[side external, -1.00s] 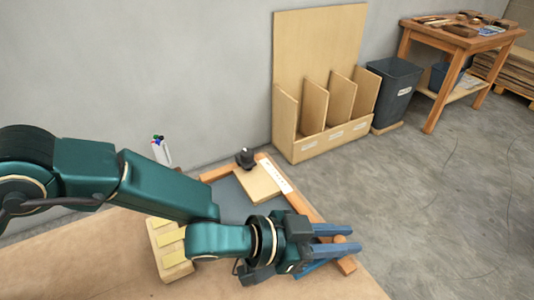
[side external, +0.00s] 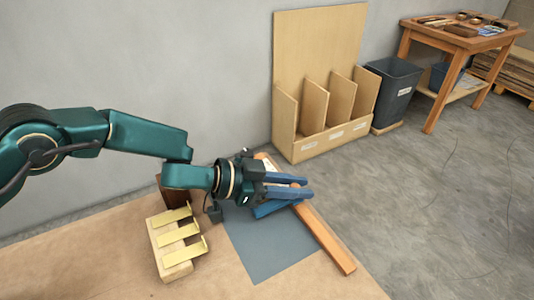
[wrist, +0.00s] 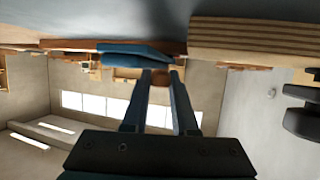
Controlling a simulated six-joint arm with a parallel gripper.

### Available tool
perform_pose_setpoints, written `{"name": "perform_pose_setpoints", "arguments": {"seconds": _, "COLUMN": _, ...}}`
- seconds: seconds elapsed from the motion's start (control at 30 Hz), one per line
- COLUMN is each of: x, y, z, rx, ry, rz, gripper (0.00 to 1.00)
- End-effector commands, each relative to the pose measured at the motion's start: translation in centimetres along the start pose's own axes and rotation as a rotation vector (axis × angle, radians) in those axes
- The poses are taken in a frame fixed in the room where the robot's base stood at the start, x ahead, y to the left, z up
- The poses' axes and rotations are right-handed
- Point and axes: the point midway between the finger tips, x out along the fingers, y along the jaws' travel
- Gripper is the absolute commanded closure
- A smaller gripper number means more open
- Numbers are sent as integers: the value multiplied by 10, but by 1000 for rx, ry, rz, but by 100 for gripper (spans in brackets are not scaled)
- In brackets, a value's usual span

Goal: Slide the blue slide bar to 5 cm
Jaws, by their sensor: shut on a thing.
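The blue slide bar (side external: 270,208) lies across the grey mat, at the far part of the orange wooden rail (side external: 325,240). My gripper (side external: 304,187) is over the bar, its two blue fingers shut around the bar's small round wooden knob (side external: 296,185). In the wrist view the blue bar (wrist: 135,54) lies past the fingertips, and the knob (wrist: 160,79) shows between my gripper's fingers (wrist: 160,74). The pale layered wooden block (wrist: 255,38) is close to the right of the bar there. The white scale strip on the rail is mostly hidden, so the bar's reading cannot be told.
The grey mat (side external: 268,255) is clear in front of the bar. A wooden block with yellow strips (side external: 175,270) stands left of the mat. A black knobbed part (wrist: 302,110) shows at right in the wrist view. A compartmented wooden rack (side external: 330,140) stands behind.

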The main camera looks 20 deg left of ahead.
Motion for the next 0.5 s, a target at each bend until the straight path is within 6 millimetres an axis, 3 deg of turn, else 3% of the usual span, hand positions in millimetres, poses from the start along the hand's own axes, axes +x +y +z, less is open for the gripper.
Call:
{"name": "perform_pose_setpoints", "arguments": {"seconds": 0.13, "x": -3, "y": -13, "z": -1, "rx": -1, "ry": 3, "rz": -7, "gripper": 100}}
{"name": "perform_pose_setpoints", "arguments": {"seconds": 0.43, "x": -3, "y": -13, "z": -1, "rx": 1, "ry": 2, "rz": -4, "gripper": 100}}
{"name": "perform_pose_setpoints", "arguments": {"seconds": 0.47, "x": -3, "y": -13, "z": -1, "rx": 1, "ry": 2, "rz": -4, "gripper": 70}}
{"name": "perform_pose_setpoints", "arguments": {"seconds": 0.5, "x": -3, "y": -13, "z": -1, "rx": 1, "ry": 2, "rz": -4, "gripper": 55}}
